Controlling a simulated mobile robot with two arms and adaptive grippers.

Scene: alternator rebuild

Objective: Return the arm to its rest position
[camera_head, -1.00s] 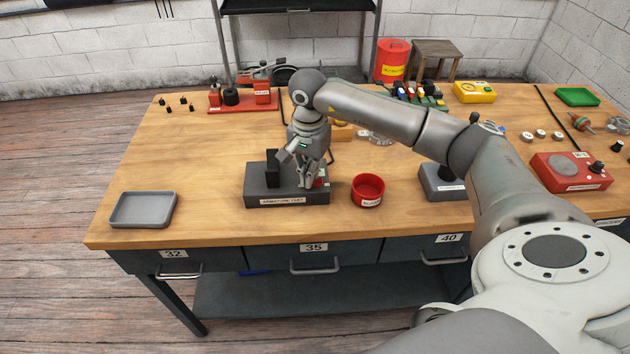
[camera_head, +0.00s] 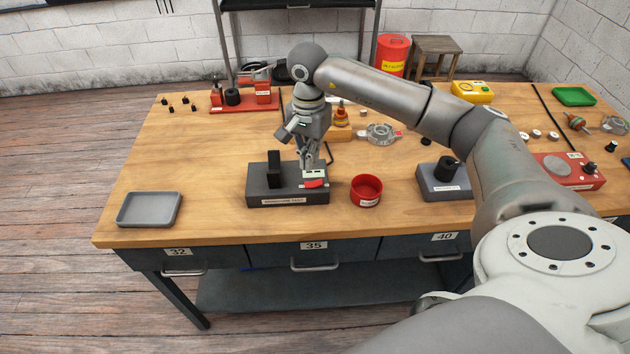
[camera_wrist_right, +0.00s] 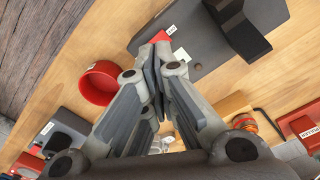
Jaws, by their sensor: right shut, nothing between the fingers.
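My right arm reaches across the workbench from the right in the head view. Its gripper (camera_head: 308,163) points down just above the right part of the dark grey armature test block (camera_head: 262,197), with a small red and white part (camera_head: 316,181) near the fingertips on the block. In the right wrist view the fingers (camera_wrist_right: 155,62) are together with nothing between them, and the block (camera_wrist_right: 205,65) lies beyond them. I cannot tell exactly how far the fingertips are above it. My left gripper is not in view.
A red round bin (camera_head: 366,190) stands right of the block, and a grey block with a black knob (camera_head: 443,180) stands farther right. A grey tray (camera_head: 149,209) lies at the left front. A red fixture (camera_head: 244,97) stands behind. The wood between tray and block is clear.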

